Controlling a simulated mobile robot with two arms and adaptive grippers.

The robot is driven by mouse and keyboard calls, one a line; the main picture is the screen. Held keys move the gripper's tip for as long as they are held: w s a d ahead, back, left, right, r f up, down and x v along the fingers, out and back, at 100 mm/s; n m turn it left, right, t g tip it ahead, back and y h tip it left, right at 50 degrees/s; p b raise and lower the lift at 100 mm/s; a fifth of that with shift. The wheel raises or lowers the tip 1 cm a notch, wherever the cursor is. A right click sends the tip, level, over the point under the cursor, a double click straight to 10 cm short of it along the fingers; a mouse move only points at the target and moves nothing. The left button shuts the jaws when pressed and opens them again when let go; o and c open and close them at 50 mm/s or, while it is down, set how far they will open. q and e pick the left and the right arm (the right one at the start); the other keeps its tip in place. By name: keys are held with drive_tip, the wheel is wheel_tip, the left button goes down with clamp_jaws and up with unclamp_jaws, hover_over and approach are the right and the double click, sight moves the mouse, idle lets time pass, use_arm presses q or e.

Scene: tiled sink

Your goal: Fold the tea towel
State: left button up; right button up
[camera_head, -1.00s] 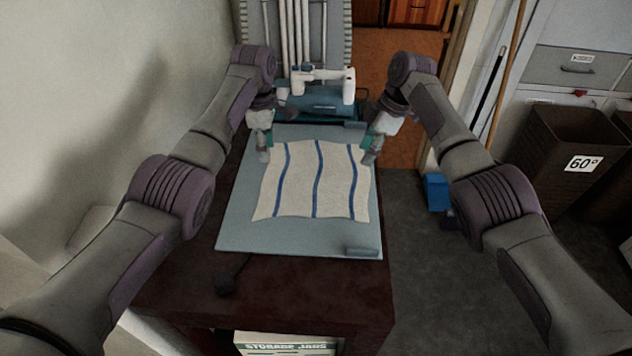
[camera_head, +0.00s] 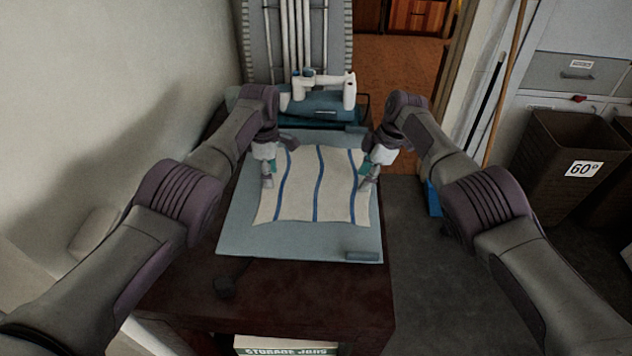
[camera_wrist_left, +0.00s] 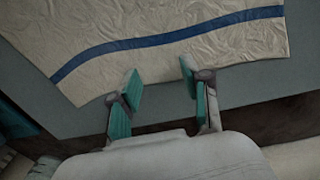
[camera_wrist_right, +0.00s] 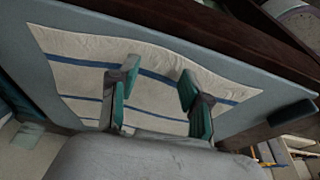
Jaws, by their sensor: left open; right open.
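The tea towel (camera_head: 336,192) is cream with three blue stripes and lies spread flat, with wavy edges, on a pale blue mat (camera_head: 300,239). My left gripper (camera_head: 268,184) is open at the towel's left edge. In the left wrist view its fingertips (camera_wrist_left: 158,72) are at the edge of the towel (camera_wrist_left: 195,58), with nothing seen between them. My right gripper (camera_head: 367,184) is open at the towel's right edge. In the right wrist view its fingertips (camera_wrist_right: 158,70) are over the towel (camera_wrist_right: 80,72) near a blue stripe. Whether the fingertips touch the cloth I cannot tell.
A sewing machine (camera_head: 322,94) stands at the back of the dark table (camera_head: 300,290). A grey-blue block (camera_head: 362,257) lies at the mat's front right corner. A wall is close on the left. A brown bin (camera_head: 553,152) stands far right.

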use_arm(q)
drive_tip(key=shift+f, duration=0.1)
use_arm(e)
drive_tip(key=shift+f, duration=0.1)
use_arm(q)
drive_tip(key=shift+f+b, duration=0.2)
drive_tip(key=shift+b, duration=0.1)
use_arm(e)
drive_tip(key=shift+f, duration=0.2)
use_arm(q)
drive_tip(key=shift+r, duration=0.15)
drive_tip(key=shift+c, duration=0.5)
use_arm(e)
drive_tip(key=shift+r, duration=0.15)
drive_tip(key=shift+c, duration=0.5)
use_arm(q)
drive_tip(key=c, duration=0.4)
use_arm(e)
drive_tip(key=c, duration=0.4)
use_arm(q)
drive_tip(key=c, duration=0.4)
use_arm(e)
drive_tip(key=shift+s, duration=0.1)
drive_tip(key=c, duration=0.4)
use_arm(q)
drive_tip(key=shift+s, duration=0.1)
clamp_jaws()
use_arm(e)
clamp_jaws()
